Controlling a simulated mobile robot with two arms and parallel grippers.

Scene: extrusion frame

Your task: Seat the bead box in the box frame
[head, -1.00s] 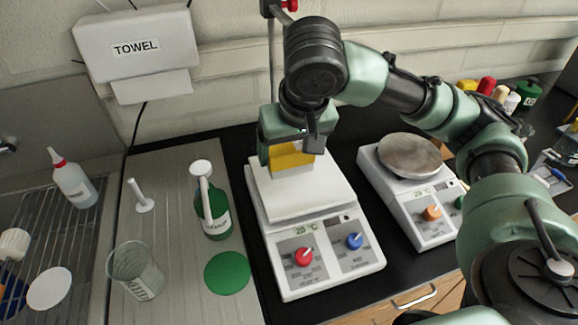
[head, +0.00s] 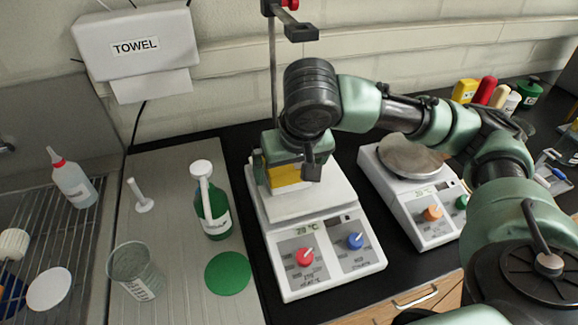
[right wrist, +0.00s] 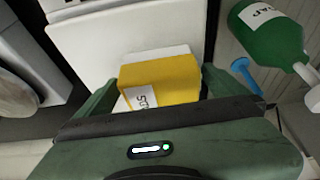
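A yellow box (head: 287,179) with a white label is held between the fingers of my right gripper (head: 290,172), over the white square top of the left hot plate (head: 312,208). In the right wrist view, the yellow box (right wrist: 168,82) has a finger of my right gripper (right wrist: 160,97) close against each side. A white part shows beside the box there. I cannot tell whether the box touches the plate top. I cannot make out a box frame by name. My left gripper is not in view.
A second hot plate (head: 425,205) with a round metal top stands to the right. A green bottle (head: 212,213), a green disc (head: 228,273) and a beaker (head: 136,270) stand to the left. A stand rod with a clamp (head: 300,32) rises behind.

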